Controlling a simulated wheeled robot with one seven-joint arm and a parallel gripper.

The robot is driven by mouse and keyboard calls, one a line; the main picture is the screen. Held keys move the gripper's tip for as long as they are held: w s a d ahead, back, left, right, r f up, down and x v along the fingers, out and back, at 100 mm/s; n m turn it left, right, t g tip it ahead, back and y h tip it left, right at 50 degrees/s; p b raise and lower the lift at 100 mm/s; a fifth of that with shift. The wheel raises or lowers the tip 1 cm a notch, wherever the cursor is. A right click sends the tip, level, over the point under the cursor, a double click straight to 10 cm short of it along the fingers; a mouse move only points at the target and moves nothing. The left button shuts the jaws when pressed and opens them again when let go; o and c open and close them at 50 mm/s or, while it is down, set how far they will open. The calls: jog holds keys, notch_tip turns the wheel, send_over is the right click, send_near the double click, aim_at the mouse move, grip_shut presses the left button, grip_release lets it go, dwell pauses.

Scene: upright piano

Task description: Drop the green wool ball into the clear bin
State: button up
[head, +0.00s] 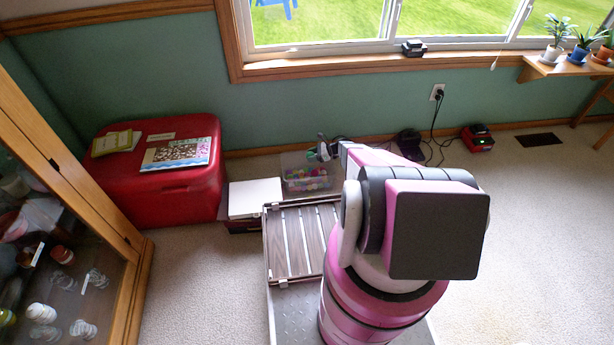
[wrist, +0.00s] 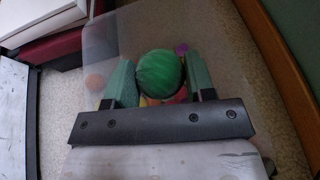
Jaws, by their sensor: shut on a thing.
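The green wool ball (wrist: 160,74) sits between the two fingers of my gripper (wrist: 160,82) in the wrist view. The gripper is shut on it. In the head view my gripper (head: 321,151) is above the clear bin (head: 292,163), small and partly hidden by my arm. The bin stands on the carpet by the wall and holds several colourful things (head: 305,178). In the wrist view the clear bin (wrist: 105,40) lies below the ball, with parts of its coloured contents showing around the ball and fingers.
A red chest (head: 165,180) with papers on top and a white box (head: 255,197) stand left of the bin. The green wall and wooden baseboard run close behind it. Black devices (head: 410,145) with cords lie to the right. A glass cabinet (head: 60,230) stands at far left.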

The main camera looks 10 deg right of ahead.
jog(key=shift+f, duration=1.7)
jog(key=o, duration=1)
jog(key=shift+c, duration=0.2)
jog(key=v, duration=1.1)
jog(key=shift+a, duration=0.1)
